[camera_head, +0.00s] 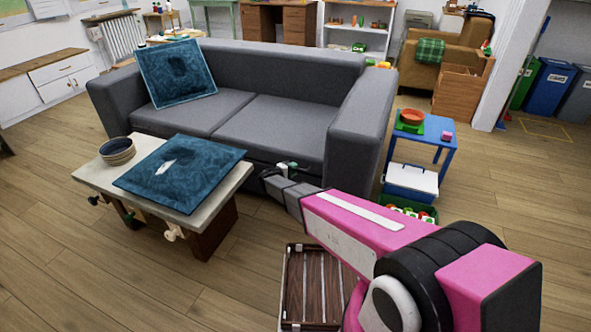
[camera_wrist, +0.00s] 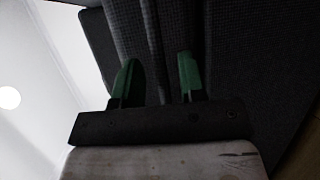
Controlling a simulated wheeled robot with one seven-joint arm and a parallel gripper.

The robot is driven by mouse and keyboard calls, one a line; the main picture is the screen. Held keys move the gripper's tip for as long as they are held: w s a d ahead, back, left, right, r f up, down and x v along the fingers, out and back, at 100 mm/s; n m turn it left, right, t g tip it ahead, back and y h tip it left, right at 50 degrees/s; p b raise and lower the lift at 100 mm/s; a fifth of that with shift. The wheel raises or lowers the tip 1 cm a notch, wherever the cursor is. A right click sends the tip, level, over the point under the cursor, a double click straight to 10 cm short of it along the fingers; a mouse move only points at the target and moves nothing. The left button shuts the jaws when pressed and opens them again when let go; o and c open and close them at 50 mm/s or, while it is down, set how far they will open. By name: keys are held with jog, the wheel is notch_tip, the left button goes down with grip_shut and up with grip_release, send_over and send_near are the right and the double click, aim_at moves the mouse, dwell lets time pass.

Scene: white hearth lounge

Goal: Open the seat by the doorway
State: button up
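The grey sofa (camera_head: 275,89) stands in the middle of the head view. It has a left seat (camera_head: 203,110) and a right seat (camera_head: 273,133); the right one lies nearer the doorway side. Both look flat and lowered. My gripper (camera_head: 285,167) is at the front edge of the right seat, near the right armrest. In the wrist view, its two green fingers (camera_wrist: 156,80) are apart, with dark grey fabric beyond and between them. Whether they touch the seat, I cannot tell.
A low table (camera_head: 104,182) with stacked bowls (camera_head: 117,151) and a blue cushion (camera_head: 185,190) stands front left. Another blue cushion (camera_head: 177,72) leans on the sofa. A blue side table (camera_head: 425,130) stands right of the armrest. A slatted wooden crate (camera_head: 312,285) lies below my arm.

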jog(key=shift+x, duration=0.95)
grip_shut()
jog(key=w+d+r+n+g+y, duration=0.1)
jog(key=w+r+g, duration=0.15)
jog(key=r, duration=1.05)
jog(key=w+d+r+g+y, duration=0.1)
jog(key=w+r, duration=0.2)
jog(key=r, duration=0.9)
jog(key=w+d+r+n+g+y, duration=0.1)
jog(key=w+r+g, duration=0.15)
jog(key=r, duration=1.05)
jog(key=w+d+r+g, duration=0.1)
jog(key=w+d+r, duration=0.2)
jog(key=w+r, duration=0.6)
jog(key=w+d+r+g+y, duration=0.1)
jog(key=w+d+r, duration=0.3)
jog(key=w+r, duration=0.5)
jog(key=w+d+r+g+y, duration=0.1)
jog(key=w+d+r, duration=0.2)
jog(key=w+r, duration=0.6)
jog(key=shift+w+d+n, duration=0.15)
jog(key=shift+w+n, duration=0.15)
jog(key=shift+w, duration=0.55)
